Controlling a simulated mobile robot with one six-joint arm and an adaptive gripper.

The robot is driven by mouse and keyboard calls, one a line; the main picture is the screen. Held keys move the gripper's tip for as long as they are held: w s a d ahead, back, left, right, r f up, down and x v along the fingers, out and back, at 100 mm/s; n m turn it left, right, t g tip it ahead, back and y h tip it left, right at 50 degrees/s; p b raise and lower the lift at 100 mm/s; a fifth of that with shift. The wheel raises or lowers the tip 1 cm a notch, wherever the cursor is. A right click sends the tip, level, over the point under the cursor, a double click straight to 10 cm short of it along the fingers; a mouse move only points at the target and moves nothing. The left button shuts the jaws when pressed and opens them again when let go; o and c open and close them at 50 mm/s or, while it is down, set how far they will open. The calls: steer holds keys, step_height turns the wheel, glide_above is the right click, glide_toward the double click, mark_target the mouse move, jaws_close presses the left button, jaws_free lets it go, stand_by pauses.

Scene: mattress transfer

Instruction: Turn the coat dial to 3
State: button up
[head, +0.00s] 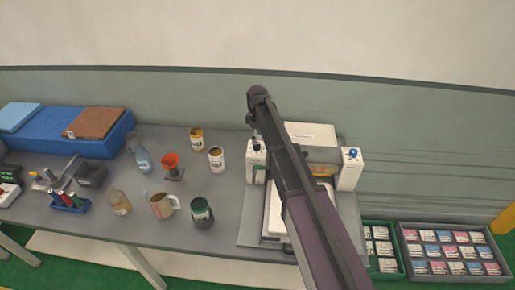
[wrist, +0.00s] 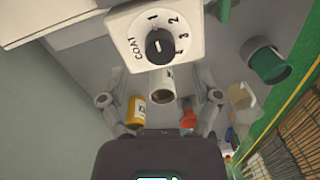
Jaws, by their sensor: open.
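The coat dial (wrist: 160,46) is a round black knob on a white plate marked COAT, with numbers around its upper and right side. A pale line shows on the knob, but I cannot tell which number it points to. My gripper (wrist: 160,98) is open and empty in the wrist view, its two grey fingers spread apart below the dial plate and not touching the knob. In the head view, a white post with a black knob (head: 256,147) stands on the left of the machine (head: 312,133). My arm hides the machine's middle, and my fingers cannot be made out there.
An orange-labelled can (head: 197,139), a white can (head: 216,159), a red funnel (head: 171,165), a mug (head: 161,205) and a green can (head: 202,213) stand left. Crates (head: 450,250) of small boxes lie right.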

mark_target(257, 146)
steer(key=shift+s+f+b, duration=0.1)
steer(key=shift+f+b, duration=1.55)
steer(key=shift+f, duration=0.3)
jaws_close()
steer(key=shift+d, duration=0.1)
